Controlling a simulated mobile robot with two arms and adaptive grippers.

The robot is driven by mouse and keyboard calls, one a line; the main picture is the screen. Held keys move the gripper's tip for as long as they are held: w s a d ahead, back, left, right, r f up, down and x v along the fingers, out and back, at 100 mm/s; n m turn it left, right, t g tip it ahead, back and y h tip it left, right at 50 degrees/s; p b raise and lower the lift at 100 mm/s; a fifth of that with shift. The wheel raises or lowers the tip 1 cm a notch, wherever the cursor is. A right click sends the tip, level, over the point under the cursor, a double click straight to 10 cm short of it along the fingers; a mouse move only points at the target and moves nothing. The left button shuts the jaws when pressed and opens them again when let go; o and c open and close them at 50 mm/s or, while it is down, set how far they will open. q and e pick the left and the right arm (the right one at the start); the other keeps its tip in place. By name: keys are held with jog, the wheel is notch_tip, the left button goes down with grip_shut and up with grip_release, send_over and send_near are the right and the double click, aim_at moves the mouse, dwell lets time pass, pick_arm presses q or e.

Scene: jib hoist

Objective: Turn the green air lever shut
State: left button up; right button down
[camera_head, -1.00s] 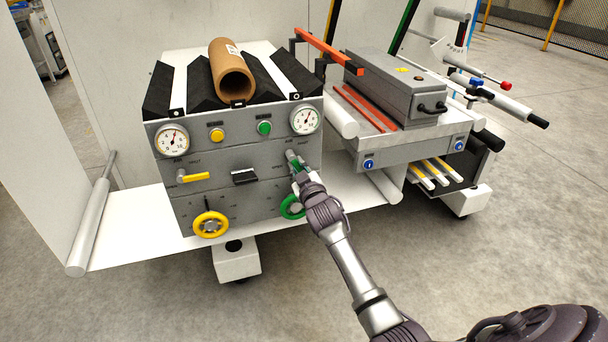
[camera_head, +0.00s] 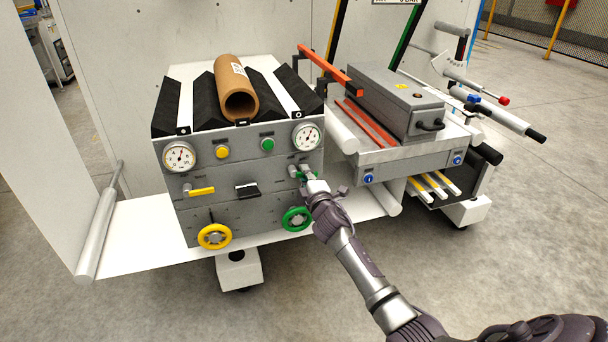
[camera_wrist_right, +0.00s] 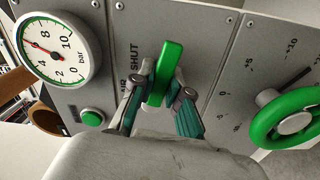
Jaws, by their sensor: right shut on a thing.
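The green air lever (camera_wrist_right: 165,73) is on the grey panel (camera_head: 262,209) of the cart. In the right wrist view its bar lies between the two teal-padded fingers of my right gripper (camera_wrist_right: 160,98), which is shut on it. The bar lies roughly along the line of the SHUT lettering (camera_wrist_right: 134,57) beside it. In the head view my right gripper (camera_head: 306,174) reaches the panel's right side and covers much of the lever. My left gripper is not in view.
A green handwheel (camera_head: 297,219) sits just below the lever and a gauge (camera_head: 307,137) above it. A green button (camera_head: 267,144), yellow lever (camera_head: 202,191) and yellow handwheel (camera_head: 214,236) are further left. A cardboard tube (camera_head: 238,92) lies on top. A second unit (camera_head: 400,105) stands to the right.

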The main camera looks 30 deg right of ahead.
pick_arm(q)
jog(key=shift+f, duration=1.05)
pick_arm(e)
jog(key=shift+r+n, duration=0.25)
jog(key=shift+n, duration=0.85)
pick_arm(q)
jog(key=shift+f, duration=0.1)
pick_arm(e)
jog(key=c, duration=1.1)
grip_release()
jog(key=v, duration=1.2)
jog(key=shift+s+d, duration=0.1)
jog(key=shift+f, duration=0.1)
